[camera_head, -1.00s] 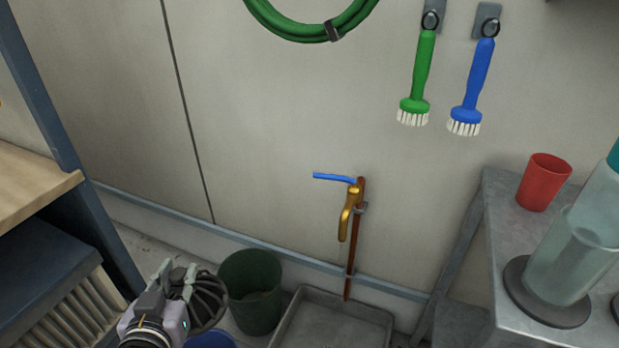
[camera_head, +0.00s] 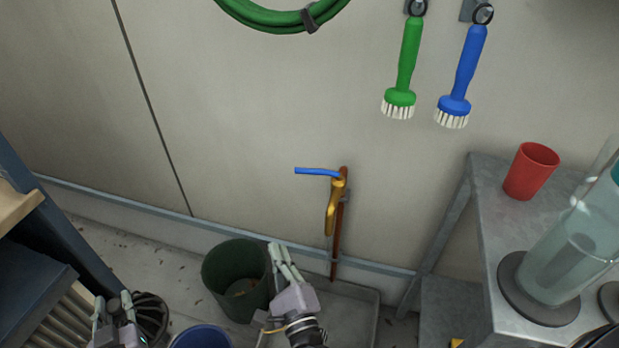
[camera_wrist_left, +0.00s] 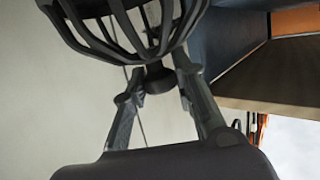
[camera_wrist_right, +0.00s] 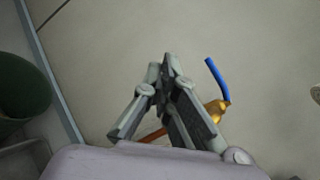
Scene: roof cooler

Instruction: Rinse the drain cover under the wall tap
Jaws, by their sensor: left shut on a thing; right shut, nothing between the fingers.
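The drain cover (camera_head: 152,318) is a dark ribbed dome at the lower left of the head view, partly hidden by my left gripper (camera_head: 113,301). In the left wrist view, the cover (camera_wrist_left: 120,22) fills the top, and my left gripper (camera_wrist_left: 158,85) is shut on its small knob. The brass wall tap (camera_head: 334,205) stands on a copper pipe, its blue lever (camera_head: 317,171) pointing left. My right gripper (camera_head: 283,258) is shut and empty, below and left of the tap. The right wrist view shows the tap (camera_wrist_right: 217,110) beyond my fingers.
A grey tray (camera_head: 366,300) lies under the tap, partly hidden by my right gripper. A dark green bucket (camera_head: 225,268) and a blue bucket (camera_head: 203,337) stand left of it. A metal table (camera_head: 490,215) at right bears a red cup (camera_head: 530,171) and a clear cylinder (camera_head: 565,262).

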